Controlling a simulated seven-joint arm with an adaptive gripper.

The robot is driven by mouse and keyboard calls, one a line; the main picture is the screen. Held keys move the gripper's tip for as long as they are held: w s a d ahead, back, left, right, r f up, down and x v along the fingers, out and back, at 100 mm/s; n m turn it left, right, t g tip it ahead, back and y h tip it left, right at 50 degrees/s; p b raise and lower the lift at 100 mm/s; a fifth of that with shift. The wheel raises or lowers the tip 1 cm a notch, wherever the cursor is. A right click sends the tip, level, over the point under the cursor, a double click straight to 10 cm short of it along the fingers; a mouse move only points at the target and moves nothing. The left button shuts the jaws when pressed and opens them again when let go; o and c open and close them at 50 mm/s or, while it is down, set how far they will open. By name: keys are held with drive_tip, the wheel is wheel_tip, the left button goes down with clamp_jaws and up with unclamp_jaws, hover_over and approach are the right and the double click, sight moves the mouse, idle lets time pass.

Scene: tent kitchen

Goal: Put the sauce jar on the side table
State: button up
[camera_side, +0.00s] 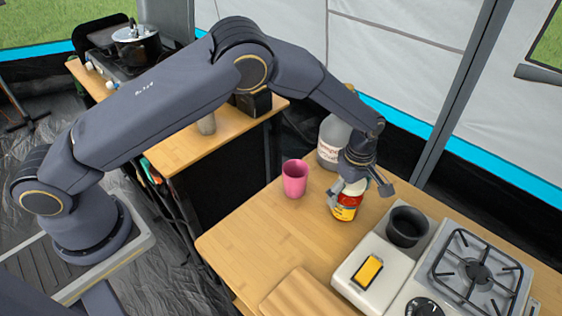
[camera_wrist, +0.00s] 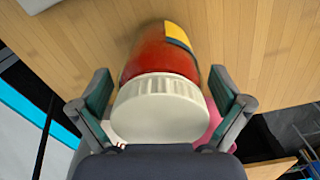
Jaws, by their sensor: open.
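The sauce jar (camera_side: 346,209) stands upright on the wooden counter (camera_side: 262,235). It has a red and yellow label and a white lid. My gripper (camera_side: 361,191) is above the jar with its fingers spread to either side of the lid. In the wrist view the jar (camera_wrist: 160,55) and its white lid fill the space between the two open fingers of my gripper (camera_wrist: 161,108). The fingers look apart from the jar. A wooden side table (camera_side: 181,148) with a bare stretch of top stands behind my arm, partly hidden by it.
A pink cup (camera_side: 295,179) stands left of the jar, and a large bottle (camera_side: 332,140) close behind it. A camp stove (camera_side: 474,270) and a dark cup (camera_side: 406,226) are at right. A cutting board (camera_side: 303,295) lies in front. A pot (camera_side: 136,46) sits at the far left.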

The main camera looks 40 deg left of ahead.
drive_tip(key=r, duration=1.3)
drive_tip(key=shift+a, duration=0.25)
drive_tip(key=s+a+r+m+t+h, duration=0.1)
drive_tip(key=s+a+r+m, duration=0.2)
drive_tip(key=s+a+r, duration=0.35)
drive_tip(key=s+a+r+m+t, duration=0.1)
drive_tip(key=s+a+r+m, duration=0.3)
drive_tip(key=a+r, duration=0.5)
drive_tip(key=s+a+m+t, duration=0.1)
drive_tip(key=s+a+m, duration=0.2)
drive_tip(key=s, duration=0.5)
drive_tip(key=s+a+m+t+y, duration=0.1)
drive_tip(key=s+a+m, duration=0.3)
drive_tip(key=s, duration=0.5)
drive_tip(key=shift+r+m+t, duration=0.3)
drive_tip(key=shift+m+t, duration=0.2)
drive_tip(key=shift+t, duration=0.3)
